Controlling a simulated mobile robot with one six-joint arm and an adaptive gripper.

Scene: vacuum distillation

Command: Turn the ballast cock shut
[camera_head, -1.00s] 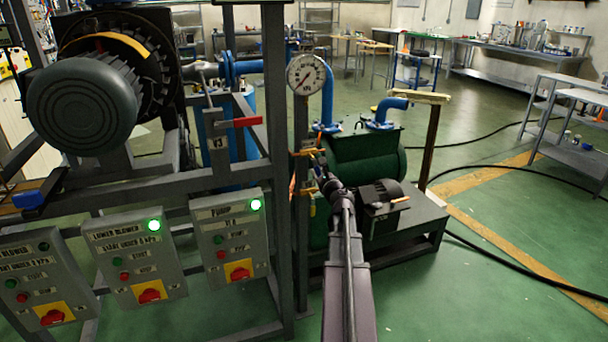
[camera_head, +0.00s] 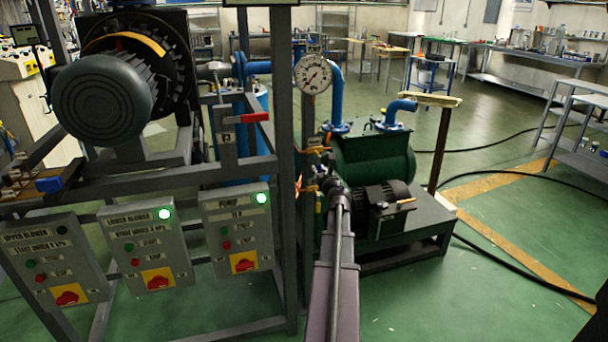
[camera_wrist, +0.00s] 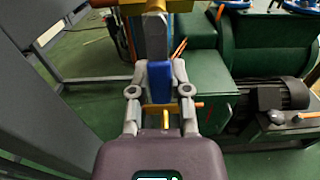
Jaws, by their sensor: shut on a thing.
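In the wrist view, my gripper (camera_wrist: 160,75) is shut on a blue handle (camera_wrist: 160,84), with one finger on each side of it. This looks like the lever of the ballast cock. A grey upright part (camera_wrist: 156,38) stands just beyond it, and a yellow-orange bar (camera_wrist: 160,107) crosses below it between the fingers. In the head view, my gripper (camera_head: 328,183) is at the pipe post below the gauge (camera_head: 313,74). My own wrist mostly hides the cock there. A yellow lever (camera_head: 316,150) shows higher on the post.
The green pump tank (camera_head: 375,158) and its motor (camera_head: 383,194) stand just right of my arm. The steel frame (camera_head: 283,150) with control boxes (camera_head: 235,230) is close on the left. Open green floor lies right, crossed by black hoses (camera_head: 515,263).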

